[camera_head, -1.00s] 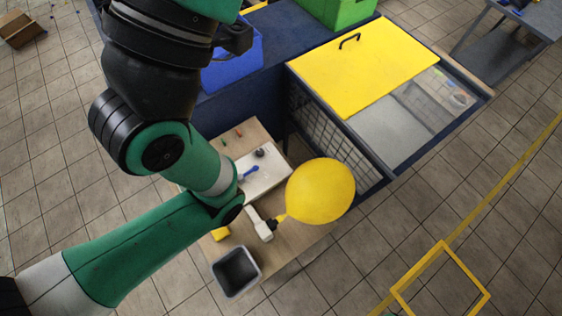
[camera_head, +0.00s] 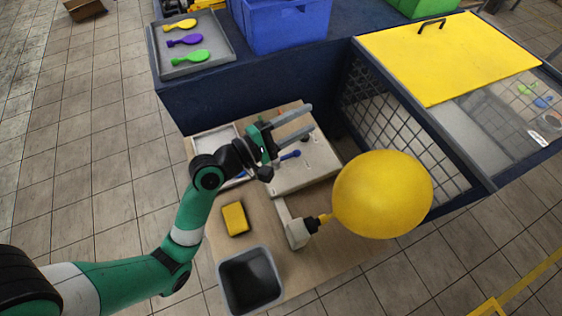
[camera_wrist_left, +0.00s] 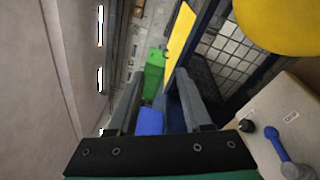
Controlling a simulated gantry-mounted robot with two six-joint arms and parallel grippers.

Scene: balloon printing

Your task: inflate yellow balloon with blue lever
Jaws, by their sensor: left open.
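The yellow balloon (camera_head: 383,194) is large and round, with its neck on the black nozzle of the white pump arm (camera_head: 297,232). It also shows in the left wrist view (camera_wrist_left: 285,22). The blue lever (camera_head: 290,155) sits on the white machine plate (camera_head: 312,170); in the left wrist view the lever (camera_wrist_left: 277,143) is at the lower right. My left gripper (camera_head: 302,122) is open and empty, above the back of the plate, with its fingers pointing right, apart from the lever. My right gripper is not in view.
A yellow sponge-like block (camera_head: 235,218) and a grey bin (camera_head: 251,281) are on the table's left and front. A tray (camera_head: 160,70) with flat balloons and a blue crate (camera_head: 285,22) stand behind. A mesh-sided box with a yellow lid (camera_head: 440,60) is at right.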

